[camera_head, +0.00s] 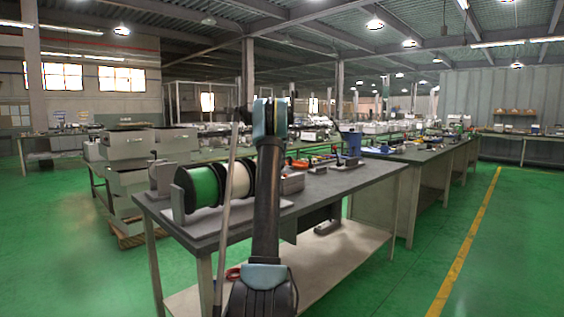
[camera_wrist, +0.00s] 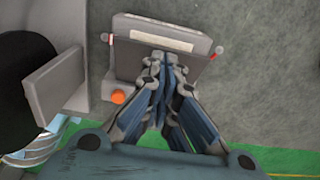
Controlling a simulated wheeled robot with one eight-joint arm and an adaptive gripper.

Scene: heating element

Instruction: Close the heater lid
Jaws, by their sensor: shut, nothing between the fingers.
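The heater (camera_wrist: 138,72) is a grey box on the dark table top in the wrist view. A grey panel with a pale label strip along its far side, apparently the lid (camera_wrist: 200,44), shows beyond my fingertips. I cannot tell its exact angle. An orange knob (camera_wrist: 118,97) sits at the heater's near left, and thin red-tipped pieces stick out at its sides. My gripper (camera_wrist: 161,62) is shut and empty, in front of or over the panel; contact is unclear. It hides the heater's middle. In the head view a grey box, likely the heater (camera_head: 292,183), shows right of my arm.
A green spool (camera_head: 201,187) and a white spool (camera_head: 238,180) stand in a grey holder left of my arm. The holder's upright plate (camera_wrist: 75,88) is close left in the wrist view. A blue container (camera_head: 352,143) and small tools lie farther right.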

